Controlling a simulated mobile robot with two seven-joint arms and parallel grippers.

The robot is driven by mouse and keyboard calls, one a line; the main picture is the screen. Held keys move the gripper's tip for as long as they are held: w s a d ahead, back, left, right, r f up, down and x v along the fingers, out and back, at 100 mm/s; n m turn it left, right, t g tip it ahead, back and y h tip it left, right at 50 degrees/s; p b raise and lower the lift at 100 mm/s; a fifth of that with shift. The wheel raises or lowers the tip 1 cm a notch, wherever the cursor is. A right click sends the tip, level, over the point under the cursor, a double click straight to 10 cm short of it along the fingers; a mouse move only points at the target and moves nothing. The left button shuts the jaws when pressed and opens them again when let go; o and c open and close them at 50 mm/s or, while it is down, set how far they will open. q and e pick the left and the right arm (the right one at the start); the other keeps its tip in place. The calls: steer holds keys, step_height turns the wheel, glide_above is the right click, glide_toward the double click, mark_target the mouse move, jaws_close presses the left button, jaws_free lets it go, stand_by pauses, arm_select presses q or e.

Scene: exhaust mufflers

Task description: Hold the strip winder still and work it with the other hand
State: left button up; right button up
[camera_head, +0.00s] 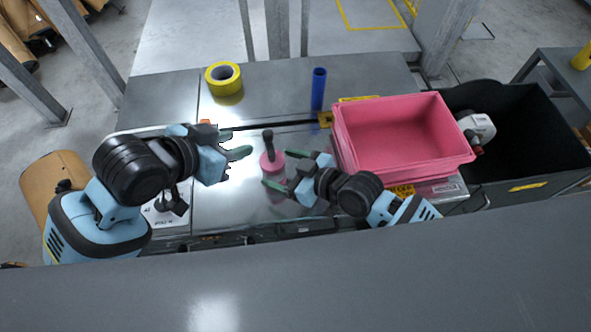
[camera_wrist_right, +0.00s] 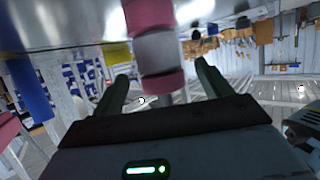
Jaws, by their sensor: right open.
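The strip winder (camera_head: 271,162) stands on the grey metal bench, with a pink body and a dark upright handle (camera_head: 268,140). In the right wrist view it appears as a pink and grey cylinder (camera_wrist_right: 158,50). My left gripper (camera_head: 238,144) is to the left of the winder, its green-tipped fingers apart, empty and not touching it. My right gripper (camera_head: 279,169) is open close to the winder's right side. In the right wrist view the winder shows between its two fingers; whether they touch it I cannot tell.
A yellow tape roll (camera_head: 223,78) and a blue tube (camera_head: 318,89) stand at the back of the bench (camera_head: 275,85). A pink bin (camera_head: 405,137) is at the right, beside a black container (camera_head: 530,115) holding a white item (camera_head: 478,128).

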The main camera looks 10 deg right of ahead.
steer(key=shift+x, duration=1.75)
steer(key=c, duration=1.1)
